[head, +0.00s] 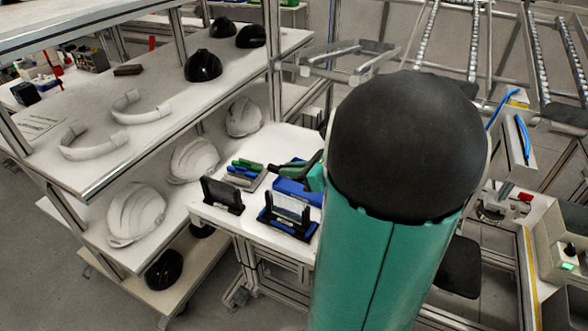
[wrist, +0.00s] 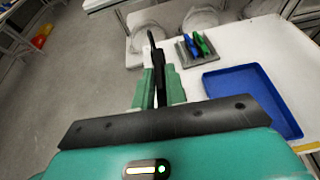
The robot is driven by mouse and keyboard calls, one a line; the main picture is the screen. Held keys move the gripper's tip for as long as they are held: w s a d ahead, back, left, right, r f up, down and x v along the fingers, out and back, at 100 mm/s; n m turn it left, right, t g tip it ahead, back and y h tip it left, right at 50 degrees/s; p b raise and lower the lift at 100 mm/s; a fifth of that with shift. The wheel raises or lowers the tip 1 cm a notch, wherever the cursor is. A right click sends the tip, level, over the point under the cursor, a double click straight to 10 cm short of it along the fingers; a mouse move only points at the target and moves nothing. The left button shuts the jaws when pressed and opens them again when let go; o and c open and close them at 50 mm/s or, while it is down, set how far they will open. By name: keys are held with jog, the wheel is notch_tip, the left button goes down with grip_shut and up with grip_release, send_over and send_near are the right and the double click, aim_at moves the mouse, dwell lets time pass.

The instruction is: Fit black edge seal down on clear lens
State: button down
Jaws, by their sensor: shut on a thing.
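My gripper (wrist: 158,88) is shut on a thin black strip (wrist: 157,64), which I take for the edge seal. It is seen nearly edge-on, upright between the teal fingers. In the head view my gripper (head: 308,172) is at the bench's right side, partly hidden by my arm, and little of the seal can be made out there. The clear lens (head: 289,208) stands upright in a black and blue holder near the bench's front edge, lower in the picture than the gripper. I cannot tell whether seal and lens touch.
A dark panel in a black stand (head: 222,194) is left of the lens. A blue tray (wrist: 292,127) and a tool tray (wrist: 186,54) with green and blue handles lie close by. Shelves with helmet shells (head: 194,160) stand at left. My arm hides the bench's right side.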

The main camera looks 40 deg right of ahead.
jog(key=shift+w+f, duration=0.25)
jog(key=shift+f, duration=0.4)
jog(key=shift+s+a+f, duration=0.1)
jog(key=shift+f, duration=2.25)
jog(key=shift+f, duration=1.25)
jog(key=c, duration=1.3)
grip_release()
jog(key=shift+c, duration=0.2)
